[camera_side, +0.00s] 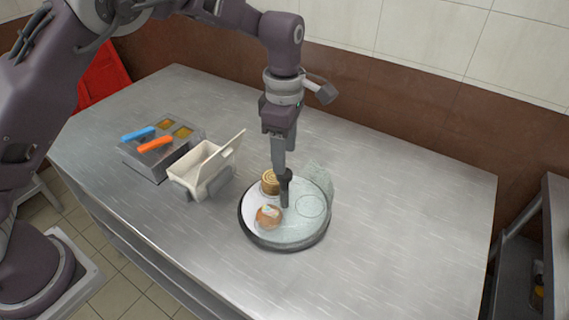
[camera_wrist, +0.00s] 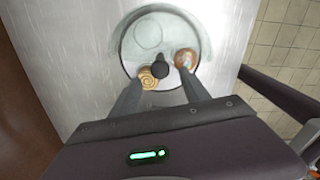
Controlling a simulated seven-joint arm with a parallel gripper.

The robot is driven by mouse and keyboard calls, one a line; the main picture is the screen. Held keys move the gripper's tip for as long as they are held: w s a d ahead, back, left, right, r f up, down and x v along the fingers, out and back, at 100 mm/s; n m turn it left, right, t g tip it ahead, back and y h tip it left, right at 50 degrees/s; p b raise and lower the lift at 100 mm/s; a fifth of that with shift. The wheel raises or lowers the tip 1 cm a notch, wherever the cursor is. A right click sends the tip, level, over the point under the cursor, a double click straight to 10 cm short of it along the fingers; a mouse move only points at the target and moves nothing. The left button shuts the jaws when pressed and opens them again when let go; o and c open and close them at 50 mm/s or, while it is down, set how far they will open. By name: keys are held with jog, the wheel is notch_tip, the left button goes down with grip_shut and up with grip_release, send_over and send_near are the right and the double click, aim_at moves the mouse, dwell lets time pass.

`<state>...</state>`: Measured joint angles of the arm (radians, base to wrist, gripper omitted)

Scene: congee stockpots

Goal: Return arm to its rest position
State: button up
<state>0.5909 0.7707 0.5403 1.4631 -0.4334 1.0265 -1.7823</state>
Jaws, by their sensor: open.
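My gripper (camera_side: 283,176) points straight down over the round dark-rimmed dish (camera_side: 272,246) on the steel table, its jaws open. In the wrist view, its two fingers (camera_wrist: 163,88) are apart, with a black knob (camera_wrist: 160,69) showing between and just beyond the tips. I cannot tell whether they touch it. The round dish also shows in the wrist view (camera_wrist: 124,55). It holds a spiral-topped tan item (camera_wrist: 148,79) and a brown round item with a pale top (camera_wrist: 184,61). A clear, glass-like piece (camera_side: 319,180) rises at its back right.
Left of the dish stands a cream box (camera_side: 187,180) with its lid raised. Beside it is a metal container (camera_side: 146,162) with a blue handle (camera_side: 138,134) and an orange handle (camera_side: 155,144). The table's right side is clear. A tiled wall stands behind.

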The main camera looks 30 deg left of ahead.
notch_tip(320, 180, up, 2)
jog(key=shift+r, duration=0.1)
jog(key=s+a+r+m+t+h, duration=0.2)
jog(key=s+a+r+m, duration=0.55)
jog(key=s+r, duration=0.4)
jog(key=s+a+r+m+t+y, duration=0.1)
jog(key=s+a+m, duration=0.1)
jog(key=s+m, duration=0.4)
jog(key=s+a+m+t+y, duration=0.1)
jog(key=s+a+m+t, duration=0.1)
jog(key=s+m, duration=0.5)
jog(key=s+a, duration=0.1)
jog(key=s, duration=0.4)
jog(key=shift+a+r+t, duration=0.2)
jog(key=shift+r+t, duration=0.1)
jog(key=shift+r, duration=0.1)
